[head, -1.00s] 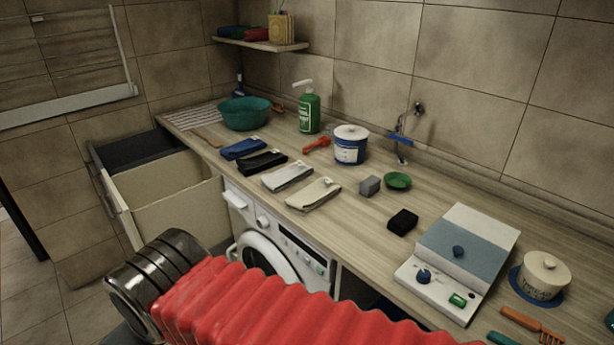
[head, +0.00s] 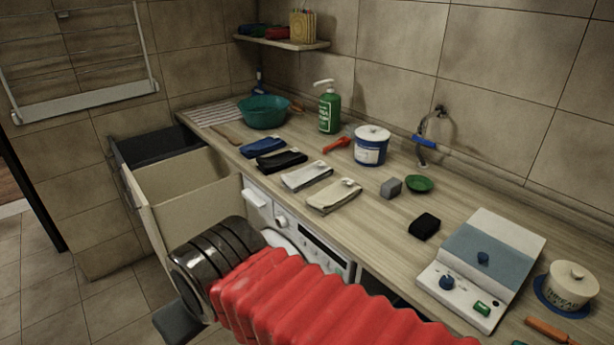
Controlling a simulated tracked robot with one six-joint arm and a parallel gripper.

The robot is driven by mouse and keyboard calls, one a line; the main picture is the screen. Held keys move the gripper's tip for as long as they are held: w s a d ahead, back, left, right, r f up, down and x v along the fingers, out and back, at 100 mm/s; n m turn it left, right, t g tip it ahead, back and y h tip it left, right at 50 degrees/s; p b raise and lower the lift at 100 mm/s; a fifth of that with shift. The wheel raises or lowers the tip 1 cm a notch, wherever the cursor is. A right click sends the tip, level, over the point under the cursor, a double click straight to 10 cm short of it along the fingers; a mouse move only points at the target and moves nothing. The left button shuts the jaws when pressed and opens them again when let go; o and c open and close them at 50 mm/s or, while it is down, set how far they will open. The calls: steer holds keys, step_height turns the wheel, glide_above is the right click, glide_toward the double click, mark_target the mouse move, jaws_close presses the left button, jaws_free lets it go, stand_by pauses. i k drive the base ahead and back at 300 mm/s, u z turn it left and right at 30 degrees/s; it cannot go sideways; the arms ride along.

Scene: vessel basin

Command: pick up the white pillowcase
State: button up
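A white folded cloth (head: 306,176), which looks like the white pillowcase, lies flat on the wooden counter (head: 385,235) near its front edge. A cream folded cloth (head: 334,196) lies just to its right, and the two look alike in shape. A black folded cloth (head: 283,162) and a blue one (head: 263,147) lie to its left. My red-sleeved arm with its dark ringed joint crosses the bottom of the head view, in front of the counter. My gripper's fingers do not show. Nothing covers the white cloth.
A washing machine (head: 316,250) stands under the counter, partly behind my arm. An open bin or drawer (head: 180,180) stands at the left. Behind the cloths are a teal bowl (head: 264,112), a green pump bottle (head: 329,108) and a blue-and-white tub (head: 371,147). A grey block (head: 391,187) lies right.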

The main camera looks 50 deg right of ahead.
mark_target(299, 179)
steer(key=i, duration=1)
